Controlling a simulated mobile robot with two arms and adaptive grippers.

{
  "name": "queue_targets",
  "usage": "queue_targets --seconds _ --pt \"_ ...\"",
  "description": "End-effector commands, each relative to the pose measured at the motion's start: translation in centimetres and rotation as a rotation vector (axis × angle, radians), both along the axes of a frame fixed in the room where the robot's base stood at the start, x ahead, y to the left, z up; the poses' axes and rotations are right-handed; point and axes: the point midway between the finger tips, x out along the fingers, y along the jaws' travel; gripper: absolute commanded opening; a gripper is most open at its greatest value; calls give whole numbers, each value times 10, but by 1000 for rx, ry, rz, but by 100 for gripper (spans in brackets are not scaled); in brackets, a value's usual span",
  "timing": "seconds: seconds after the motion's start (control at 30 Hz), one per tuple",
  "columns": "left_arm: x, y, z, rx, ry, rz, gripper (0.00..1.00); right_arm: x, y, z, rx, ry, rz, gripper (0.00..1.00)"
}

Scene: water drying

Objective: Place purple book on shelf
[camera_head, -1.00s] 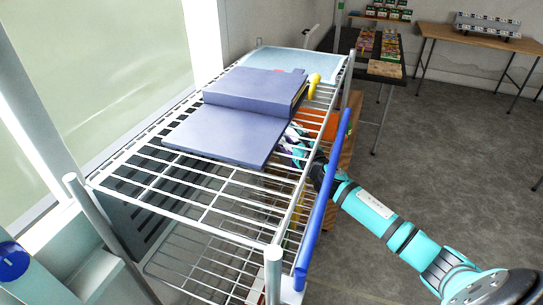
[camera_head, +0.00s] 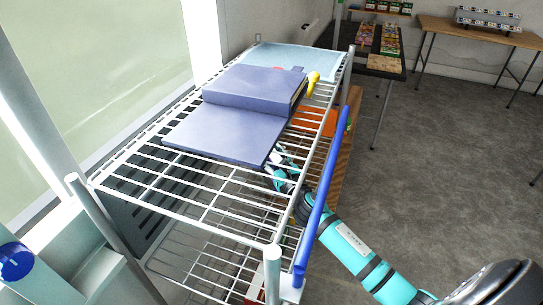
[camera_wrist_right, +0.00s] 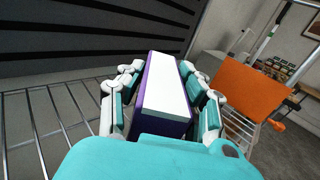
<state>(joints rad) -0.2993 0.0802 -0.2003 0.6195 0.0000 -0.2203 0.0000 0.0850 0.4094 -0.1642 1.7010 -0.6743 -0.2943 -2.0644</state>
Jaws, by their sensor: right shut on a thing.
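The purple book (camera_wrist_right: 168,85) stands between the fingers of my right gripper (camera_wrist_right: 166,92) in the right wrist view, with its white page edges facing up and purple covers on the sides. My right gripper is shut on it. In the head view my right gripper (camera_head: 283,165) reaches in under the top level of the wire shelf (camera_head: 272,275). The shelf wires and a flat book above partly cover the gripper there, and the held book is mostly hidden. The wrist view shows wire bars beside and below the gripper. My left gripper is not in view.
A blue-violet book (camera_head: 225,133) with a thicker one (camera_head: 255,85) lies on the top level, beside a light blue sheet (camera_head: 300,57). A blue rail (camera_head: 322,200) runs along the shelf's right side. An orange item (camera_wrist_right: 250,88) stands right of the gripper.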

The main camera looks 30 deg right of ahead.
Motion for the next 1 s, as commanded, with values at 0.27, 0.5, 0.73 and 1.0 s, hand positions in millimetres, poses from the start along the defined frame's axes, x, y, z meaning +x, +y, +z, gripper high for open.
queue_targets --seconds 0.27,0.5,0.73,1.0 --pt "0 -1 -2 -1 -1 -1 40 0 0 -3 -1 0 0 51" --pt "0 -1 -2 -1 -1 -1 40 0 0 -3 0 0 1 58" --pt "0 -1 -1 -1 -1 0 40 -10 1 -1 -1 1 2 58" --pt "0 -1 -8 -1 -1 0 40 -67 4 -2 -1 3 2 58"
